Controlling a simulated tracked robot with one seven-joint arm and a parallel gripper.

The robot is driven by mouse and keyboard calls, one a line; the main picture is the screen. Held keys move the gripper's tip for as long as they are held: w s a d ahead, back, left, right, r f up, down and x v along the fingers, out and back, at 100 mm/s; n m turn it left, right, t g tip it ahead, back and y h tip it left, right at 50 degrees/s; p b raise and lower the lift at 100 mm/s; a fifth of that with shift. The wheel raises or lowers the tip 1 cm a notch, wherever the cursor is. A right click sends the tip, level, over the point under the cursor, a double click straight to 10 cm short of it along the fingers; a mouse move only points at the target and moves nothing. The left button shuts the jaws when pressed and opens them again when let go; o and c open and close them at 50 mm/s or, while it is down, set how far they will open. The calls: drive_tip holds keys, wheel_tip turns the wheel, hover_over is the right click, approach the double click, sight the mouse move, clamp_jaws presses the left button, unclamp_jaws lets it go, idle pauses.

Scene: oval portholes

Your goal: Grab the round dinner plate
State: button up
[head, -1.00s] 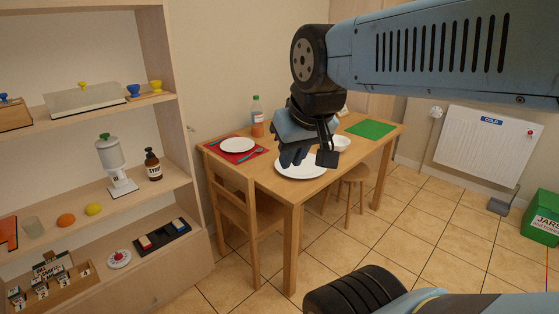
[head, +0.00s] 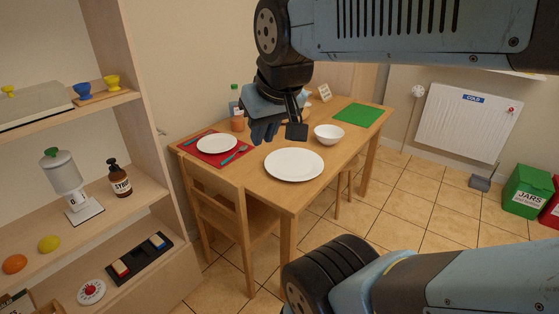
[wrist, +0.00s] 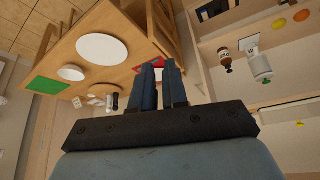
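A large white round plate (head: 294,164) lies flat on the bare wood near the table's front corner. A smaller white round plate (head: 217,143) lies on a red mat with cutlery at the left end. My gripper (head: 264,134) hangs over the table, its fingers pointing down, and in the picture sits between the two plates. In the wrist view the large plate (wrist: 102,48) is left of my fingers (wrist: 160,64). Part of the red mat shows behind them; the small plate is not clearly seen there. The fingers are apart by a narrow gap, with nothing held.
A white bowl (head: 329,134) stands behind the large plate on the table (head: 335,165). A green mat (head: 362,115) lies at the far right end, and a bottle (head: 237,118) stands at the back. A chair (head: 230,215) is at the front left. A shelf unit (head: 140,115) stands left.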

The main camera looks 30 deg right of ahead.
drive_tip(key=w+d+f+m+y, duration=0.4)
drive_tip(key=w+d+f+m, duration=0.3)
drive_tip(key=m, duration=0.6)
drive_tip(key=w+d+f+m+y, duration=0.4)
drive_tip(key=w+f+m, duration=0.45)
drive_tip(key=m, duration=0.45)
drive_tip(key=s+d+f+m+t+h, duration=0.25)
drive_tip(key=d+f+m+t, duration=0.25)
drive_tip(key=d+f+m, duration=0.7)
drive_tip(key=s+d+f+m+t+h, duration=0.2)
drive_tip(key=d+f+m+t+h, duration=0.2)
drive_tip(key=d+f+m, duration=0.8)
drive_tip(key=m, duration=0.2)
approach(320, 180)
drive_tip(key=w+r, duration=0.1)
drive_tip(key=w, duration=0.3)
drive_tip(key=shift+a+r+x, duration=0.1)
drive_tip(key=shift+a+x, duration=0.05)
drive_tip(key=shift+x, duration=1.3)
drive_tip(key=shift+a+r+x, duration=0.1)
drive_tip(key=shift+r+x, duration=0.05)
drive_tip(key=shift+x, duration=1.25)
